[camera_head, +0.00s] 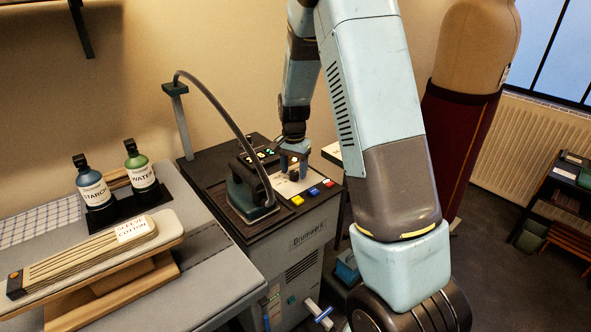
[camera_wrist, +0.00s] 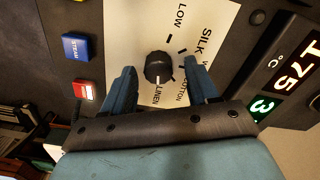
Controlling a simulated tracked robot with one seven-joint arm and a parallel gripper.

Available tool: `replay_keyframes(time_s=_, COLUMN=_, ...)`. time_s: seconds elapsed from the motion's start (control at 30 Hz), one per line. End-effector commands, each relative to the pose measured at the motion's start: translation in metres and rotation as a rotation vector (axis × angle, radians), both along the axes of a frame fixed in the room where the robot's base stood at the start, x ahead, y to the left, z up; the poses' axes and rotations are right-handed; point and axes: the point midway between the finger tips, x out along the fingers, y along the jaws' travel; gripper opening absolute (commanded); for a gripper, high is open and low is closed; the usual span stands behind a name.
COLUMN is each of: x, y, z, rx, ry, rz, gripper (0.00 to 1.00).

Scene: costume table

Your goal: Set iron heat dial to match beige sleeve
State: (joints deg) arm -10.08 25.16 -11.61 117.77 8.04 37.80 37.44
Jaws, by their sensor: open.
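The heat dial is a black knob (camera_wrist: 158,67) on a white plate (camera_wrist: 205,30) marked LOW, SILK, a partly hidden W word, COTTON and LINEN. A white mark on the knob's lower edge points toward LINEN. The beige sleeve (camera_head: 75,262) lies on a sleeve board at left in the head view; its tag (camera_head: 134,229) reads SLEEVE COTTON. The iron (camera_head: 247,185) stands on the unit left of the dial. My gripper (camera_wrist: 161,80) is open, one finger on each side of the knob; contact cannot be told. It also shows over the panel in the head view (camera_head: 293,165).
A display (camera_wrist: 290,80) reads 175 and 3. Blue STEAM (camera_wrist: 76,47) and red (camera_wrist: 85,90) buttons sit beside the dial plate, with a yellow button (camera_head: 297,200) nearby. The iron's hose (camera_head: 222,102) arches behind. STARCH (camera_head: 93,190) and WATER (camera_head: 138,168) bottles stand left.

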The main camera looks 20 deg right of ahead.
Motion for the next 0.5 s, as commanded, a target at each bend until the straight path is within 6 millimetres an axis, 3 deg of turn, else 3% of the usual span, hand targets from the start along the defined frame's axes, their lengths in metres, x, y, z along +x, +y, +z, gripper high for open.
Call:
replay_keyframes(time_s=0.37, x=-0.0001, y=-0.0004, z=-0.0039, rx=0.0, ry=0.0, rz=0.0, gripper=0.58)
replay_keyframes(time_s=0.5, x=0.0, y=-0.0006, z=-0.0038, rx=-0.001, ry=-0.001, rz=-0.001, gripper=0.44)
